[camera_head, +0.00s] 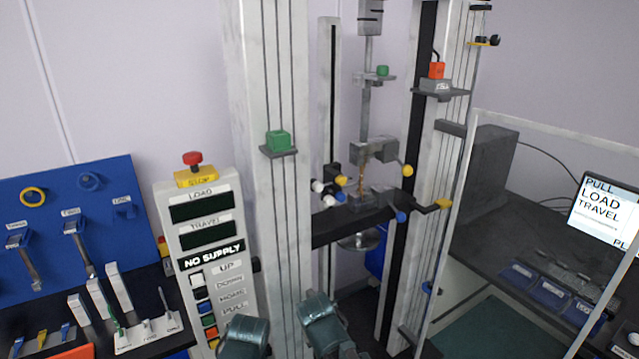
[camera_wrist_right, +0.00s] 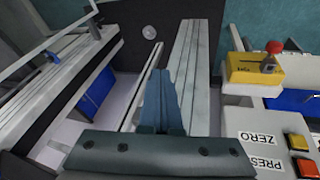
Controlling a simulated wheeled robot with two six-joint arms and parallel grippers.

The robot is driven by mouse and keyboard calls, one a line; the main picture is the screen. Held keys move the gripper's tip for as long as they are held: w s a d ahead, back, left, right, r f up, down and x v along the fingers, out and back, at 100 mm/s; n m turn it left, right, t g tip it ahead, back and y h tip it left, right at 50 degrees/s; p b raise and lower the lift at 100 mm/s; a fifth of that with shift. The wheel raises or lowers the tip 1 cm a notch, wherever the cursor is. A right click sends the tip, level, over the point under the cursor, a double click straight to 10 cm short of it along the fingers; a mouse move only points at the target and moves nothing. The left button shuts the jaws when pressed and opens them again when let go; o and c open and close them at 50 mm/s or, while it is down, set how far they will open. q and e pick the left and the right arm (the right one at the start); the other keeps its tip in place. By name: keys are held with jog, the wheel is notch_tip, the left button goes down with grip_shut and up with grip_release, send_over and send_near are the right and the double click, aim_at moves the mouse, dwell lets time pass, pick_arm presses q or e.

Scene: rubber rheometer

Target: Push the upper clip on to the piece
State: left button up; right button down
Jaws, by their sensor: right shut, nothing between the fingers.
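The upper clip (camera_head: 372,150) is a grey block on the vertical rod in the middle of the test frame, with a yellow-ended knob at its right. A thin brownish piece (camera_head: 364,177) shows just below it, upright. Whether the clip grips the piece is too small to tell. In the right wrist view my right gripper (camera_wrist_right: 158,100) has its blue-grey fingers together, with nothing between them. It is near the pale columns and the control panel, apart from the clip. Teal parts of my arms show at the bottom of the head view. No left gripper fingers are visible.
A control panel (camera_head: 208,255) with a red-topped stop button stands left of the pale column (camera_head: 270,200). A clear guard panel (camera_head: 530,150) stands at the right. A blue tool board (camera_head: 70,215) is at the left.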

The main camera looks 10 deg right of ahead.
jog(key=w+d+r+t+h+p, duration=0.2)
jog(key=w+d+r+t, duration=1)
jog(key=w+r, duration=0.5)
notch_tip(320, 180, up, 11)
jog(key=n+t+y, duration=0.4)
jog(key=n+y, duration=0.1)
jog(key=n+g+y+p, duration=0.2)
jog(key=n+g+y, duration=0.1)
jog(key=n+y, duration=0.75)
send_near(318, 188)
jog(key=shift+s+a+r+m, duration=0.15)
jog(key=shift+s+m, duration=0.1)
jog(key=shift+s, duration=0.25)
jog(key=shift+s+a+r+m, duration=0.1)
jog(key=shift+s+r+m, duration=0.1)
jog(key=shift+s, duration=0.25)
jog(key=p+x, duration=0.2)
jog(key=x, duration=0.8)
jog(key=shift+r, duration=0.1)
